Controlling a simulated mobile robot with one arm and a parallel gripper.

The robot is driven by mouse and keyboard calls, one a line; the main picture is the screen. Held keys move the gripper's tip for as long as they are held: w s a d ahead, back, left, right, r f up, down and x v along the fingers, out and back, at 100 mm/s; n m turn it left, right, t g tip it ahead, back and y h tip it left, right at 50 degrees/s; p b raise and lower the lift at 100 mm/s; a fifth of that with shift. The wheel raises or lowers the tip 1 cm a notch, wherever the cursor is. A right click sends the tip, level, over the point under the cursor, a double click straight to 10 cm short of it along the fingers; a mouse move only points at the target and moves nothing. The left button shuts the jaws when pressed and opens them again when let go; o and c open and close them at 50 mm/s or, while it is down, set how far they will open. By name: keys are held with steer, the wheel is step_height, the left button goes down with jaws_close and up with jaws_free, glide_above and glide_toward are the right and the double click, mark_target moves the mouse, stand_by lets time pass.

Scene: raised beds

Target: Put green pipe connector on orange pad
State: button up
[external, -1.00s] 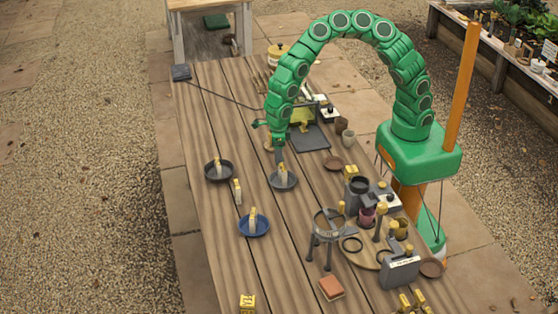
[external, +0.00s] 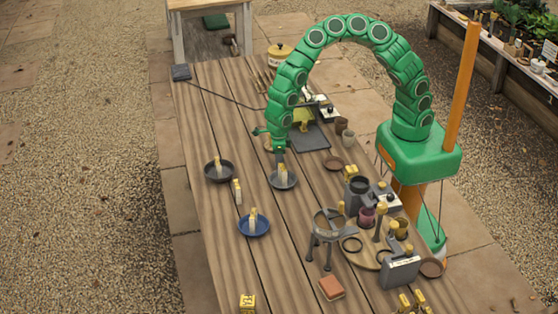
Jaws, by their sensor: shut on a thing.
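My gripper (external: 280,156) hangs at the end of my green arm, over the wooden table, just behind a grey dish (external: 283,181). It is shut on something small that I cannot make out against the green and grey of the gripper. No green pipe connector shows clearly anywhere else. The orange pad (external: 331,288) is a small flat orange-brown block near the front of the table, well in front of my gripper. Its visible top is bare.
A dark dish (external: 219,173) and a blue dish (external: 254,227) stand to the left and front, each with a pale upright piece. A grey tripod ring (external: 328,228) stands between my gripper and the pad. Cups and a grey box (external: 400,272) crowd the right. The left front is fairly clear.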

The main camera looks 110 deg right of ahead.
steer(key=shift+r, duration=0.75)
steer(key=s+r, duration=1.1)
steer(key=s, duration=0.3)
steer(key=shift+a+r, duration=0.25)
